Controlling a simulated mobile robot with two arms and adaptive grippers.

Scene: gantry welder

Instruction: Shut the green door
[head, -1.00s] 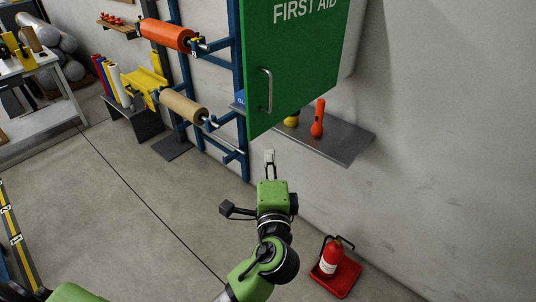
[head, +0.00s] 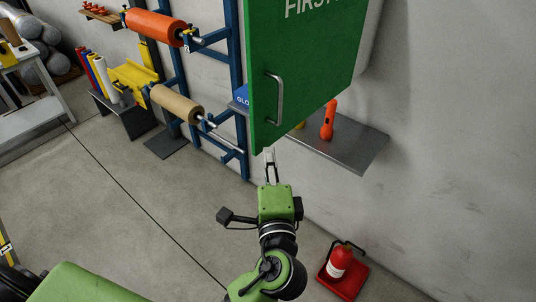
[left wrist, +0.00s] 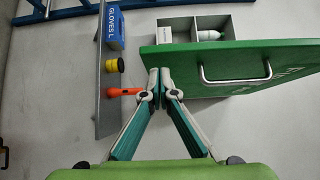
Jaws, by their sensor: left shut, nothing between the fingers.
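The green door (head: 310,70) with the words FIRST AID stands open from the wall in the head view. Its metal handle (head: 274,98) is near the left edge. In the left wrist view the door (left wrist: 190,60) and handle (left wrist: 235,80) are at the right, and the grey cabinet compartments (left wrist: 180,28) behind it are exposed, holding a white box and a white bottle. My left gripper (head: 269,153) is shut and empty at the door's lower near corner; its fingertips (left wrist: 160,75) are close beside the door edge. Whether they touch it I cannot tell. My right gripper is not in view.
A grey wall shelf (head: 345,145) below the door carries an orange flashlight (head: 328,119), a yellow item and a blue gloves box (left wrist: 115,28). A blue rack with rolls (head: 178,103) stands left. A fire extinguisher (head: 340,262) sits on the floor.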

